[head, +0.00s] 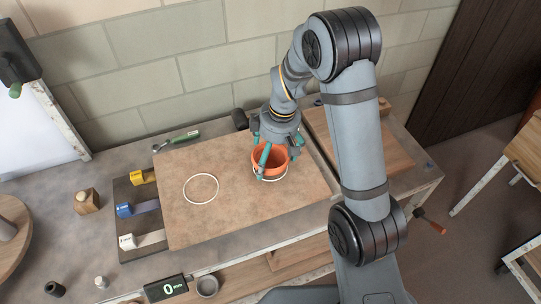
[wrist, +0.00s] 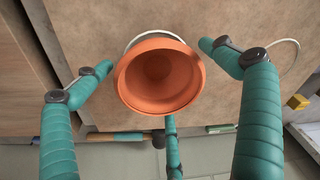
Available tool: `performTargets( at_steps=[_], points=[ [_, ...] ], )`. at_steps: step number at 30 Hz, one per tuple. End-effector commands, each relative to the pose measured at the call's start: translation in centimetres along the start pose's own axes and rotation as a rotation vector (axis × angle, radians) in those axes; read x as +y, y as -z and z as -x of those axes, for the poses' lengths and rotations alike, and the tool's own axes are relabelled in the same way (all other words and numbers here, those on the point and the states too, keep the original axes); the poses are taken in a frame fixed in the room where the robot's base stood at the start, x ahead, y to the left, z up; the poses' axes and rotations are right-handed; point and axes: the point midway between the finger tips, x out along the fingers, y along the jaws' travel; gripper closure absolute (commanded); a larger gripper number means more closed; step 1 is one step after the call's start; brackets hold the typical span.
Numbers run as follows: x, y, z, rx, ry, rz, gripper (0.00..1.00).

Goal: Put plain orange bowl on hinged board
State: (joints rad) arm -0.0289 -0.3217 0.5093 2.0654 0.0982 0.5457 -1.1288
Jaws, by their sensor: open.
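The plain orange bowl (head: 270,158) is at the right part of a large brown board (head: 240,212), over a white ring marked there. I see no hinge on this board, so I cannot tell surely that it is the hinged board. My gripper (head: 277,163) is right above the bowl, pointing down, with its teal fingers around it. In the wrist view the bowl (wrist: 160,78) shows its open mouth between the three spread fingers. Gaps show between the rim and the two side fingers; whether the lower finger touches it I cannot tell.
A second white ring (head: 201,173) on the board's left is empty. A dark strip with yellow, blue and white tags (head: 126,210) lies left of the board. A wooden board (head: 398,150) is to the right. A small display (head: 166,288) and grey cup (head: 207,286) stand in front.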

Motion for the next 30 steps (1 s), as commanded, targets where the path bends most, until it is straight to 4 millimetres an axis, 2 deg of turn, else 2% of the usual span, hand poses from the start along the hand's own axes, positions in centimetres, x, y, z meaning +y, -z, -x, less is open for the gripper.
performTargets(
  at_steps=[8, 13, 24, 30],
  points=[
    [0.0, 0.0, 0.1, 0.000, 0.000, 0.000, 0.02],
    [0.1, 0.1, 1.1, 0.003, -0.003, 0.001, 0.02],
    [0.1, 0.2, 8.8, 0.004, -0.005, 0.002, 0.02],
    [0.1, 0.1, 11.6, 0.002, -0.002, 0.000, 0.02]
  ],
)
